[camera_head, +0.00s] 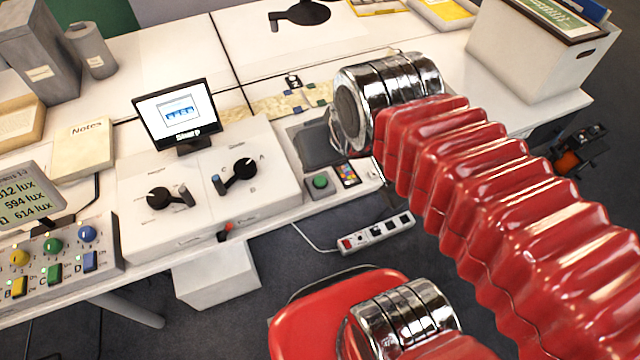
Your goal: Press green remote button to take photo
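The green round remote button (320,182) sits on a small grey box near the front edge of the white desk, right of the dial panel. My red ribbed arm with its chrome joint crosses the right side of the view, and the joint is above and right of the button in the picture. My gripper's fingers cannot be made out; they are out of view or hidden behind the arm. A small monitor (175,110) showing a window with blue shapes stands behind the dial panel.
A dial panel (200,215) with black knobs stands left of the button. A colourful card (347,174) lies right of it, and a dark grey pad (318,143) behind. A control box (60,265) with coloured buttons is at left. A power strip (376,232) lies below the desk edge. A white box (530,55) stands at right.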

